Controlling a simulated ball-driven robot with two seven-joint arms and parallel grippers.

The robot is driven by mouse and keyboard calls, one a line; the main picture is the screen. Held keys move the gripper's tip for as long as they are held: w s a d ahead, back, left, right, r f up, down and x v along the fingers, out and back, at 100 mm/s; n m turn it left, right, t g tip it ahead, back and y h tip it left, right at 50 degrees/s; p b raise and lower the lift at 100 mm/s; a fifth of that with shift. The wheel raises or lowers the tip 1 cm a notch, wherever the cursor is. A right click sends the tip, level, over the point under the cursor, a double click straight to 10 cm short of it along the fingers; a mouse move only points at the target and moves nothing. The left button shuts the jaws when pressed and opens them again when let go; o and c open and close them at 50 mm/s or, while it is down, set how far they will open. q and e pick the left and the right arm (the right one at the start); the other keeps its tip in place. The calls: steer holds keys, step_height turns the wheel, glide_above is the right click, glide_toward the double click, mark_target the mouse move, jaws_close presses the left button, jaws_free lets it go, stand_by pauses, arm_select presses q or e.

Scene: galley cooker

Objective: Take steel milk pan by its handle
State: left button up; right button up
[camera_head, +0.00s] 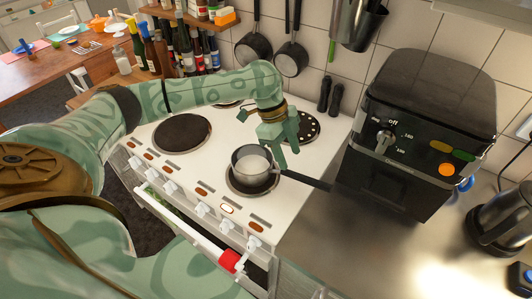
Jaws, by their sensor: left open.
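The steel milk pan (251,163) stands upright on the front right plate of the white cooker (208,167). Its dark handle (306,180) points right, past the cooker's edge and over the steel worktop. My left gripper (283,156) is open and empty. It hangs just above and beside the pan's right rim, near where the handle joins the pan. I cannot tell whether a finger touches the pan. My right gripper is not in view.
A black air fryer (428,125) stands on the worktop right of the handle. A kettle (502,222) is at the far right. Bottles (185,50) crowd behind the cooker. Two dark pans (291,58) hang on the tiled wall. The worktop in front of the air fryer is clear.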

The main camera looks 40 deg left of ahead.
mark_target(297, 173)
arm_select(q)
steer(key=x, duration=0.4)
steer(key=shift+d+b, duration=0.1)
steer(key=shift+b, duration=0.2)
steer(key=x, duration=0.2)
steer(key=b+x, duration=0.1)
steer(key=x, duration=0.2)
steer(key=shift+s+d+r, duration=0.1)
steer(key=shift+s+d, duration=0.05)
steer(key=shift+d, duration=0.2)
steer(key=shift+r, duration=0.1)
jaws_close()
